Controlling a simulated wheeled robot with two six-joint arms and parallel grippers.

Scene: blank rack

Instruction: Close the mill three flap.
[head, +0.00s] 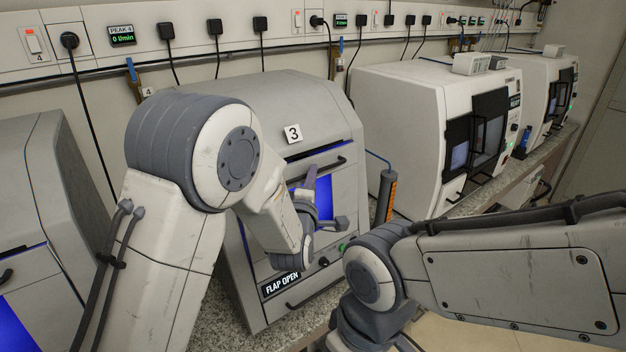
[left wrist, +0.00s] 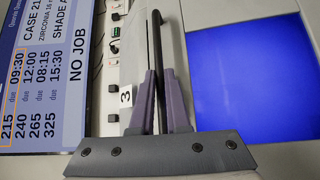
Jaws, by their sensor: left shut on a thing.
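Mill three (head: 320,105) is the grey machine marked with a 3 (head: 292,134). Its front sign (head: 281,285) reads FLAP OPEN. A blue-lit area (head: 324,197) shows in its front below a black bar handle (head: 328,166), partly hidden by my left arm. My left gripper (head: 307,178) is at this handle. In the left wrist view, the fingers of my left gripper (left wrist: 160,82) are shut on the black handle (left wrist: 155,40), with the blue area (left wrist: 237,70) to the right. How far the flap stands open is hard to tell. My right gripper is not in view.
My right arm crosses the lower right, in front of the bench. A dark cylinder with an orange strip (head: 387,195) stands right of mill three. White machines (head: 405,130) stand further right. Another grey mill (head: 35,200) is at left. A job screen (left wrist: 45,75) shows in the wrist view.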

